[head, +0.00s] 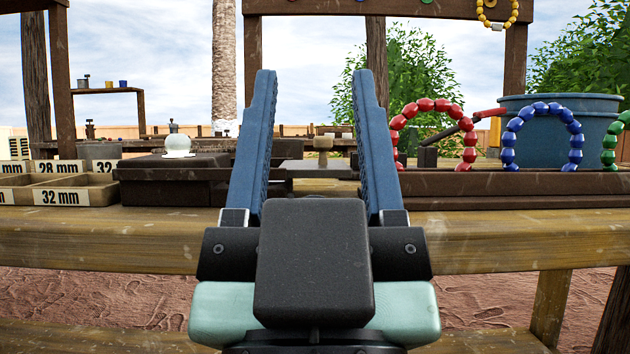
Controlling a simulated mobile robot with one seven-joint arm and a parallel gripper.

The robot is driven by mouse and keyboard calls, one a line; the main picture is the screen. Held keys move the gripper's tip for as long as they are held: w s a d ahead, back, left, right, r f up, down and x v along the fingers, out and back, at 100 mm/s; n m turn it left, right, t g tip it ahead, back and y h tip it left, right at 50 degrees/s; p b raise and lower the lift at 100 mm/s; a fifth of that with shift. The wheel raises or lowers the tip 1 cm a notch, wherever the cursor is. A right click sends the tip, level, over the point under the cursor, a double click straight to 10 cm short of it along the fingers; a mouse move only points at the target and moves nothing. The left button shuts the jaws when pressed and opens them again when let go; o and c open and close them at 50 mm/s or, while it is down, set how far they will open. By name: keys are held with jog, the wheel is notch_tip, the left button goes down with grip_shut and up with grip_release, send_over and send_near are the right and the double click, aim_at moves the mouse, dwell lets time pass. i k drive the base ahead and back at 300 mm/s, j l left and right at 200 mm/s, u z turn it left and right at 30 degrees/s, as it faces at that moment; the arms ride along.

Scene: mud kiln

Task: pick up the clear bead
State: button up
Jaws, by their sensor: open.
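A pale, rounded bead (177,146) sits on top of a dark block, left of my gripper. It looks whitish and glossy, and I cannot tell for sure whether it is clear. A small grey metal piece shows just above and behind it. My gripper (314,75) is in front of the workbench with its two long blue fingers pointing up and wide apart. It is open, with nothing between the fingers, and the bead is outside them to the left.
The dark block (170,183) stands beside trays (75,196) labelled in mm. A small tan block (323,144) shows between the fingers, farther back. Red (467,139) and blue (574,127) bead arches stand on a dark base at right, before a blue tub (600,150).

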aim_at(175, 144)
jog(key=j+z, duration=0.35)
jog(key=j, duration=0.2)
jog(key=j+z, duration=0.3)
jog(key=j, duration=0.25)
jog(key=j+z, duration=0.35)
jog(key=j, duration=0.2)
